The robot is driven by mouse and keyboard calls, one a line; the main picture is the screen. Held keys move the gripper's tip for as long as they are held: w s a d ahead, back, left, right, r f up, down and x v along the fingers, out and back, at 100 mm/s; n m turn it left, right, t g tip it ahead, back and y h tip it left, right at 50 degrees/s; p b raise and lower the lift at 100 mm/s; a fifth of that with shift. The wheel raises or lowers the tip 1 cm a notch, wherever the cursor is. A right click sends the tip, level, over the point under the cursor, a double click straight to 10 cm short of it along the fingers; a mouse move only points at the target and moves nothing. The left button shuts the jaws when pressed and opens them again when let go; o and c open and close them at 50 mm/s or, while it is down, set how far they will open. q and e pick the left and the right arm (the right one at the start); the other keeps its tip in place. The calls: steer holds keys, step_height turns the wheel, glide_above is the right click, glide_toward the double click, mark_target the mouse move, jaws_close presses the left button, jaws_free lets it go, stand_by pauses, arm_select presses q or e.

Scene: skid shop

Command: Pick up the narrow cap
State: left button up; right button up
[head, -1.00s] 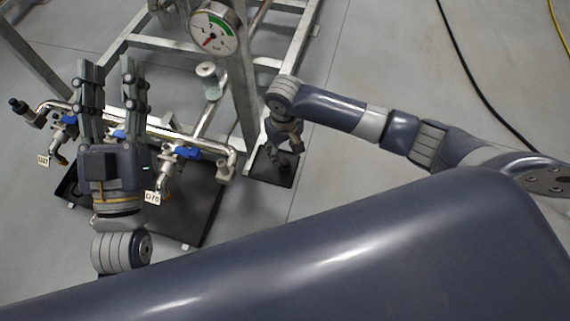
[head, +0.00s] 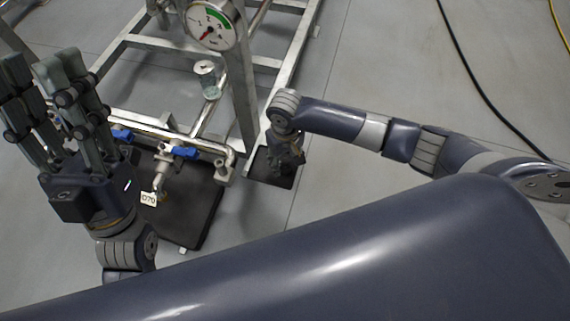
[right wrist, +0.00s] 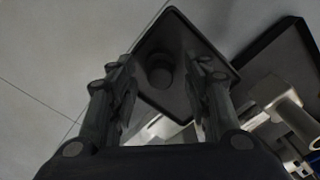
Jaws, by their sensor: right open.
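A dark round cap (right wrist: 160,72) stands on a small black tray (right wrist: 178,28) in the right wrist view. It is probably the narrow cap. My right gripper (right wrist: 164,68) is open and empty, with one finger on each side of the cap in that view. I cannot tell how far below the fingertips the cap is. In the head view my right gripper (head: 287,160) points down over the small tray, and the cap cannot be made out there. My left gripper (head: 42,72) is at the left, fingers raised and apart, with nothing between them.
A metal skid frame (head: 283,75) with a pressure gauge (head: 211,24) and blue-handled valves (head: 184,152) stands beside the trays. A larger black tray (head: 195,205) lies under the valves. A tag (head: 149,199) hangs there. Grey floor is clear to the right, crossed by a black cable (head: 468,70).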

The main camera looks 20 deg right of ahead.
steer(key=c, duration=0.9)
steer(key=shift+r, duration=0.15)
